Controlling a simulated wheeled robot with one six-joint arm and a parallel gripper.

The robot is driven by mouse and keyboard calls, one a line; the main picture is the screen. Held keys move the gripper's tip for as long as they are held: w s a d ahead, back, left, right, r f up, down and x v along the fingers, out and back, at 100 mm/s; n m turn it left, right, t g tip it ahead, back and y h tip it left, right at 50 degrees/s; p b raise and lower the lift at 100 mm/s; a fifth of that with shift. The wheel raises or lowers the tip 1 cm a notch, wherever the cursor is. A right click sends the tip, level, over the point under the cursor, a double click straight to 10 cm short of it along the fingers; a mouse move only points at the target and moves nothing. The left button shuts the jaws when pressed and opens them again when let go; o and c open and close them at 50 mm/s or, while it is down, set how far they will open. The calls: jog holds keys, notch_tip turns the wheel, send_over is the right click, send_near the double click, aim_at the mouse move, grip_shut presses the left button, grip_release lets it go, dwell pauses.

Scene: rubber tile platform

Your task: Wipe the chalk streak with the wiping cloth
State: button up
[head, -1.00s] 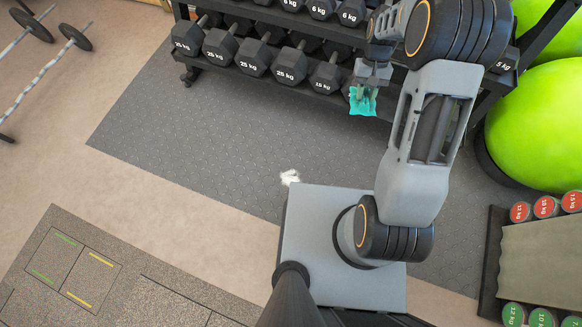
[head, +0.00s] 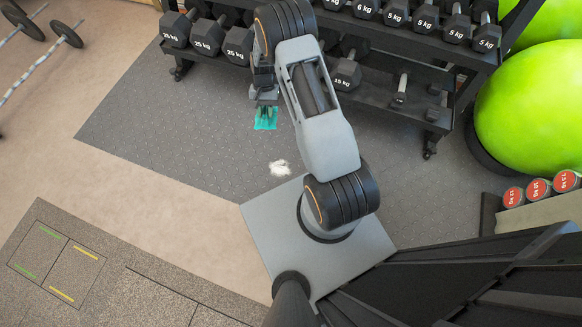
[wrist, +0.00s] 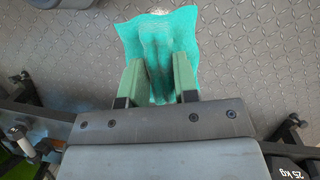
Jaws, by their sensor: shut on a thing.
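The wiping cloth (head: 266,118) is teal and hangs from my gripper (head: 265,106) in the head view. In the wrist view the cloth (wrist: 158,45) is bunched between the two green fingers of my gripper (wrist: 157,80), which are shut on it, and its edges spread past them. The chalk streak (head: 280,167) is a white patch on the dark grey rubber floor, below and slightly right of the cloth in the head view, near my base. In the wrist view a small pale bit of the streak (wrist: 159,11) shows just past the cloth's far edge; the cloth hides the rest.
A dumbbell rack (head: 390,105) stands behind and right of my arm. A green exercise ball (head: 530,105) is at the right. Barbells (head: 38,62) lie at the upper left. The grey rubber mat (head: 165,120) left of the streak is clear.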

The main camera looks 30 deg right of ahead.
jog(key=s+d+f+m+t+b, duration=0.1)
jog(key=s+d+f+m+b, duration=0.1)
jog(key=f, duration=1)
jog(key=s+d+f+m+t+y+b, duration=0.1)
jog(key=s+d+f+m+t+b, duration=0.1)
jog(key=f+m, duration=0.5)
jog(key=s+d+f+m+t+y+b, duration=0.1)
jog(key=s+d+f+m+b, duration=0.2)
jog(key=f, duration=1.6)
jog(key=shift+s+d+f+m+t+b, duration=0.15)
jog(key=shift+s+d+m+t+b, duration=0.15)
jog(key=shift+s+m+b, duration=0.55)
notch_tip(320, 180, down, 4)
jog(key=b, duration=0.4)
jog(key=shift+f, duration=0.15)
jog(key=shift+f+b, duration=0.35)
jog(key=shift+b, duration=0.2)
